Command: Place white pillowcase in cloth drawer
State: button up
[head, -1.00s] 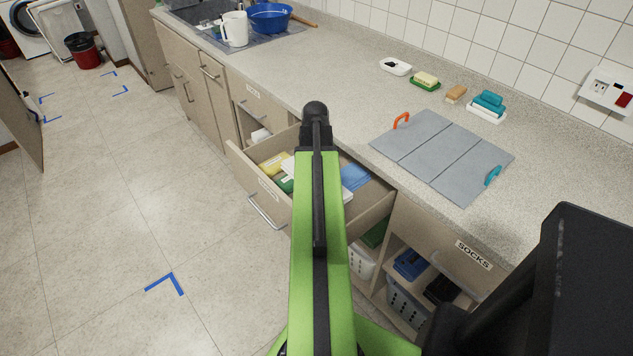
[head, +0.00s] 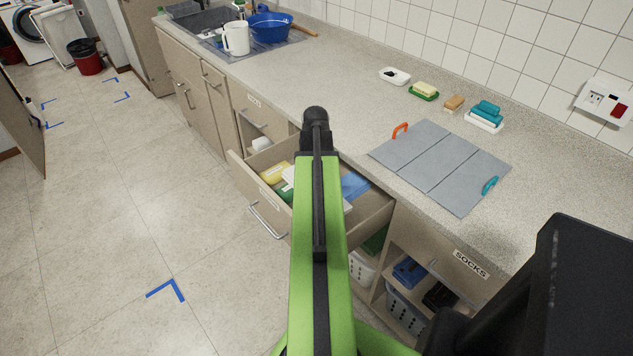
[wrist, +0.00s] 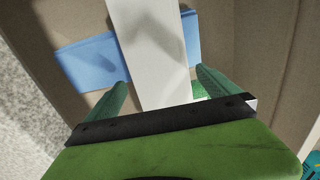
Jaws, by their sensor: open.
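The cloth drawer (head: 372,216) is pulled open below the counter, left of the socks drawer in the head view. It holds a yellow cloth (head: 275,173), a green cloth mostly behind my arm, and a blue cloth (head: 354,185). The white pillowcase (wrist: 150,35) shows as a long pale strip in the wrist view, crossing over the blue cloth (wrist: 88,62). My gripper (wrist: 160,80) is open, with a green finger on each side of the strip. I cannot tell whether the fingers touch it. My arm hides the gripper in the head view.
A grey folding board (head: 440,165) lies on the counter, with soap dishes (head: 484,117) behind it. The socks drawer (head: 450,258) sits above a shelf with baskets. A white pitcher (head: 236,38) and blue bowl (head: 270,26) stand far back.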

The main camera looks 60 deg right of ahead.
notch_tip(320, 180, up, 10)
jog(key=p, duration=0.8)
jog(key=shift+p, duration=0.35)
jog(key=shift+w, duration=0.1)
jog(key=w+a+n, duration=0.1)
jog(key=w+a, duration=0.7)
jog(key=a, duration=0.3)
jog(key=w+a+n, duration=0.1)
jog(key=w+a, duration=0.8)
jog(key=a, duration=0.2)
jog(key=w+a+n, duration=0.1)
jog(key=w+a, duration=0.1)
jog(key=a, duration=1.2)
jog(key=w+a, duration=0.2)
jog(key=a, duration=1.2)
jog(key=shift+n, duration=0.4)
